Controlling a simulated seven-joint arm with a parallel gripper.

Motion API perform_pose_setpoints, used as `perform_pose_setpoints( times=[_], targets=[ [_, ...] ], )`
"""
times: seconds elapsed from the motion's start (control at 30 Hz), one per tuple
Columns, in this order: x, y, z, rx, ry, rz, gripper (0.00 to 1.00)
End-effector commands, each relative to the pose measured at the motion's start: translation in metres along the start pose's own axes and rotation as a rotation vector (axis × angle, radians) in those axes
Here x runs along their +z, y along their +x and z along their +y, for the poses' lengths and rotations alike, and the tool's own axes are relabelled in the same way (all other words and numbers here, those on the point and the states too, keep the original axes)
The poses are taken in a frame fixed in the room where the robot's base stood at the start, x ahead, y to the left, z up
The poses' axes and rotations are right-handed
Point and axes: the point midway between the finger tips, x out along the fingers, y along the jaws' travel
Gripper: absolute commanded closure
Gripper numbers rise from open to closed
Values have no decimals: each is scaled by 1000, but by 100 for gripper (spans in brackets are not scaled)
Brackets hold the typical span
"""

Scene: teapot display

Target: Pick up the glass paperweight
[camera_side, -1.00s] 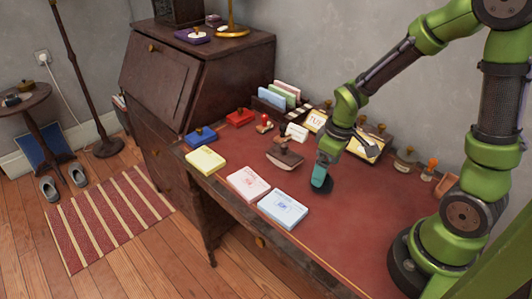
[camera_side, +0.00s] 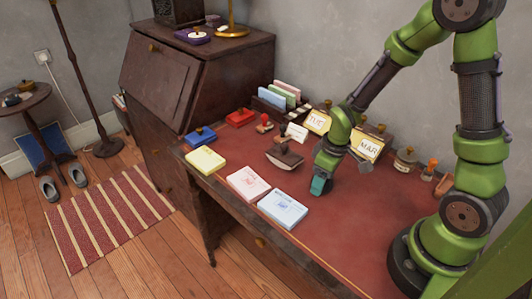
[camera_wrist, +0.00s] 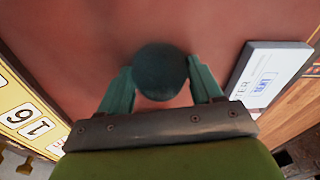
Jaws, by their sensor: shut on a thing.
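The paperweight is a dark teal, round, dome-like thing (camera_wrist: 160,73) between my two fingers in the wrist view. My gripper (camera_side: 320,187) is low over the red desk top, and its teal fingers are shut on the paperweight from both sides. In the side view the fingers hide the paperweight almost fully. I cannot tell whether it still touches the desk.
Pink (camera_side: 247,184) and blue (camera_side: 283,208) note blocks lie left of my gripper, and a yellow one (camera_side: 205,160) farther left. Calendar blocks (camera_side: 369,147) stand toward the wall. The desk front right (camera_side: 350,235) is clear.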

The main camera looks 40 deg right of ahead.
Motion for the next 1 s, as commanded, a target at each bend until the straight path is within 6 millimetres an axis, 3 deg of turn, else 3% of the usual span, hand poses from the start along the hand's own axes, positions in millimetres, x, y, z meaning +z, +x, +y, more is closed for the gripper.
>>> perform_pose_setpoints(
  times=[0.03, 0.1, 0.4, 0.87, 1.0],
  targets=[
    [0, 0, 0, 0, 0, 0, 66],
    [0, 0, 0, 0, 0, 0, 77],
    [-2, -6, 0, 1, 0, 3, 77],
    [-12, -87, 0, 2, -4, 6, 77],
    [-16, -96, -18, -7, -59, -4, 77]
  ],
)
